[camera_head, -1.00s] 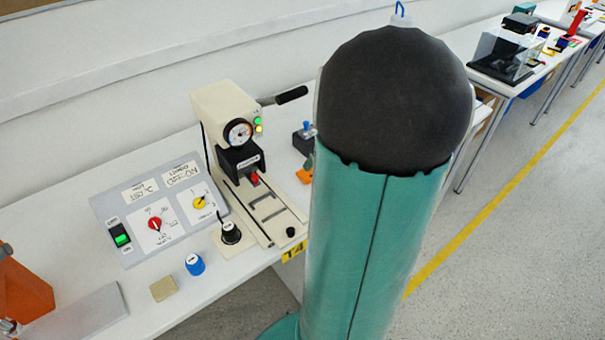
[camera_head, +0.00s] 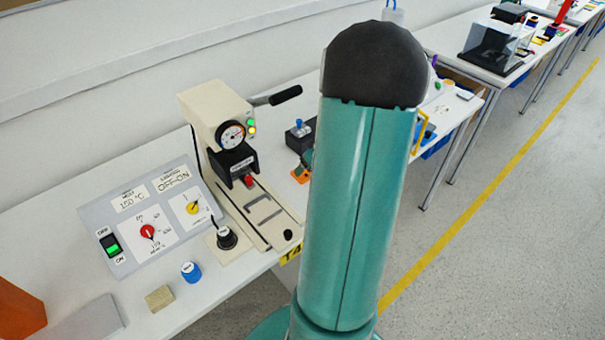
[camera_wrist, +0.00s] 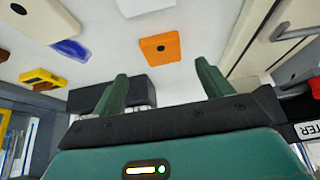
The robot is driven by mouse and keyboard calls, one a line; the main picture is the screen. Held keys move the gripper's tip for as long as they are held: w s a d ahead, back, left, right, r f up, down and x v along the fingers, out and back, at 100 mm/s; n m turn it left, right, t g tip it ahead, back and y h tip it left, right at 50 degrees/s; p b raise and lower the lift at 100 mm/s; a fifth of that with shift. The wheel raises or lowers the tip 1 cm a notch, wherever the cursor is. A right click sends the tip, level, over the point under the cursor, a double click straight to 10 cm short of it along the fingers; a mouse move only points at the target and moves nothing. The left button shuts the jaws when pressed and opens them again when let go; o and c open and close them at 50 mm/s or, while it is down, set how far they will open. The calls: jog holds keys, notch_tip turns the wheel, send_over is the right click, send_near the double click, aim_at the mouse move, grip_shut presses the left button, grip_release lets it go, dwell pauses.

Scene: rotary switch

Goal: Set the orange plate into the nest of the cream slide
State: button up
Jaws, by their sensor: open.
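The orange plate (camera_wrist: 160,48) lies flat on the white table in the wrist view, with a small dark hole in it. In the head view the plate (camera_head: 300,176) shows beside my arm, partly hidden. My gripper (camera_wrist: 160,72) has its two green fingers spread, with nothing between them; in the picture the plate shows just beyond the fingertips. The cream slide (camera_head: 278,226) runs out from the cream press in the head view, with a grey frame-like nest (camera_head: 263,209) on it. Part of the slide is at the right of the wrist view.
The cream press (camera_head: 215,112) with a gauge and black lever stands behind the slide. A sloped control panel (camera_head: 130,232) is left of it. A black knob (camera_head: 227,238), blue cap (camera_head: 191,272) and tan block (camera_head: 160,298) stand near the front edge. A dark box (camera_head: 297,138) is behind the plate.

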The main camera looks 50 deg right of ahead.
aim_at(305, 174)
jog(key=shift+w+a+f, duration=0.1)
jog(key=shift+w+f, duration=0.25)
jog(key=shift+f, duration=0.25)
jog(key=x, duration=0.4)
jog(key=shift+a+f, duration=0.1)
jog(key=c, duration=1.1)
